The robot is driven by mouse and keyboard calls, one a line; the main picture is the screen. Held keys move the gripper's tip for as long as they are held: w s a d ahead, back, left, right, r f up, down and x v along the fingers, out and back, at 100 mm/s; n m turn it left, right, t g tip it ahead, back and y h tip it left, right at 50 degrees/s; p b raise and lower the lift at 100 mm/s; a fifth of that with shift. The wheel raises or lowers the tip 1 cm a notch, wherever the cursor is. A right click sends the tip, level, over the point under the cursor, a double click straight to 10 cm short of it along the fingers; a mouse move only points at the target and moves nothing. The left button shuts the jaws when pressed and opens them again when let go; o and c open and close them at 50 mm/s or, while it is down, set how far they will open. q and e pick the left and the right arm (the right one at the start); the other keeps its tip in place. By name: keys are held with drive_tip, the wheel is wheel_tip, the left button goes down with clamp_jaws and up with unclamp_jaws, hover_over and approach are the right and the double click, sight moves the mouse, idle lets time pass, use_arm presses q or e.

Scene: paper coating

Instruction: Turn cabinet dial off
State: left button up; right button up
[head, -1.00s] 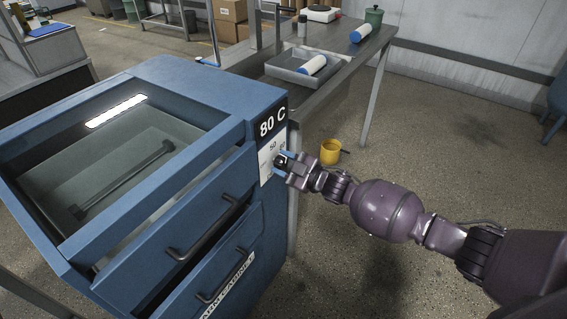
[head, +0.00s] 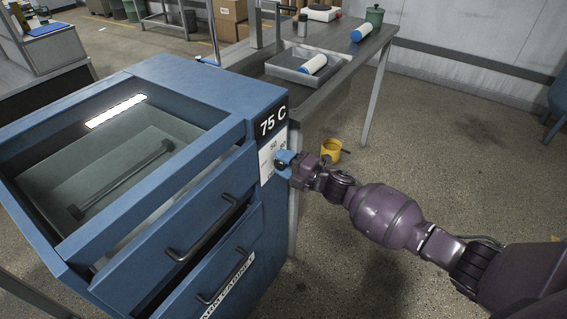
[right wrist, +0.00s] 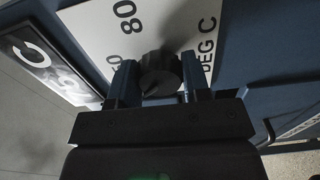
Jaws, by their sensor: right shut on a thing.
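In the head view my right gripper (head: 284,163) covers most of the dial. My left gripper is not in view.
Two drawer handles (head: 205,228) stick out below the window. A metal table (head: 340,75) with a tray (head: 283,70) and blue-white rolls stands behind. A yellow mug (head: 329,153) is beyond my right wrist. Floor at the right is clear.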

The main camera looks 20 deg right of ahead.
drive_tip(key=n+b, duration=0.1)
drive_tip(key=n, duration=0.4)
drive_tip(key=shift+f, duration=0.15)
drive_tip(key=shift+n, duration=0.9)
drive_tip(key=o, duration=0.9)
drive_tip(key=shift+s, duration=0.1)
